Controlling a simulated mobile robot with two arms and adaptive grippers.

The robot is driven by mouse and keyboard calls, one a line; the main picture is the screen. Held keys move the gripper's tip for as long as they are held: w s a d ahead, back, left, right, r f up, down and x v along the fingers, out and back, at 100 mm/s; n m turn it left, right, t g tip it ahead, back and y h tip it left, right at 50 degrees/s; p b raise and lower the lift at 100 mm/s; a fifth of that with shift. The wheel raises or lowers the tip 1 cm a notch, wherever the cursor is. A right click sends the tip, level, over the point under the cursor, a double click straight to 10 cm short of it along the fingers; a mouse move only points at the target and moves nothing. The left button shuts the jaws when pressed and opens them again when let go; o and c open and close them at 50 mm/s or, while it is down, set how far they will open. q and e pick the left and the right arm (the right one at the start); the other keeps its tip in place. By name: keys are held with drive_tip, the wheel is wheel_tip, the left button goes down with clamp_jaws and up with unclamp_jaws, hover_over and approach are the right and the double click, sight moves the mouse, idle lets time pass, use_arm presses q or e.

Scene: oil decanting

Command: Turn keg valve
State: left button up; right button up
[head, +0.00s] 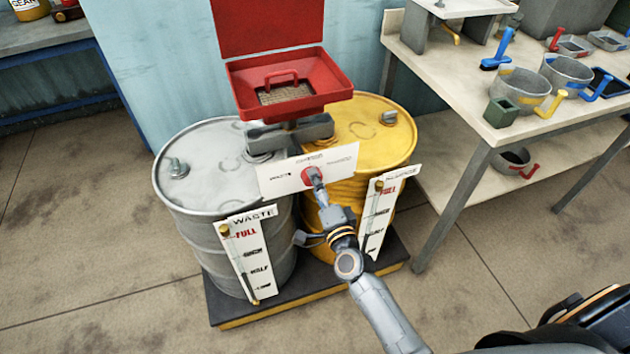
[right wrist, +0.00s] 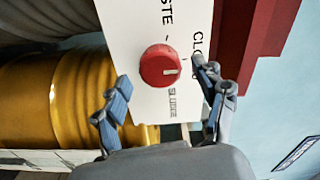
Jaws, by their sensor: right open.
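The red valve knob (head: 307,176) sits on a white label plate (head: 273,181) below the red funnel box, in front of the two drums. In the right wrist view the round knob (right wrist: 158,66) has a short white mark on its right side, toward the partly visible "CL..." wording. "...STE" and "SLUDGE" also show on the plate (right wrist: 133,22). My right gripper (head: 317,180) is in front of the knob and partly covers it in the head view. Its fingers (right wrist: 165,92) are open, with the knob ahead between them and apart from both. My left gripper is not in view.
A grey waste drum (head: 182,215) and a yellow drum (head: 385,150) stand on a dark pallet (head: 300,283). The red funnel box (head: 335,85) with open lid is above. A workbench (head: 455,95) with buckets is right. Floor in front is clear.

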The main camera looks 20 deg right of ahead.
drive_tip(key=s, duration=1)
drive_tip(key=shift+d, duration=0.15)
drive_tip(key=shift+s, duration=0.1)
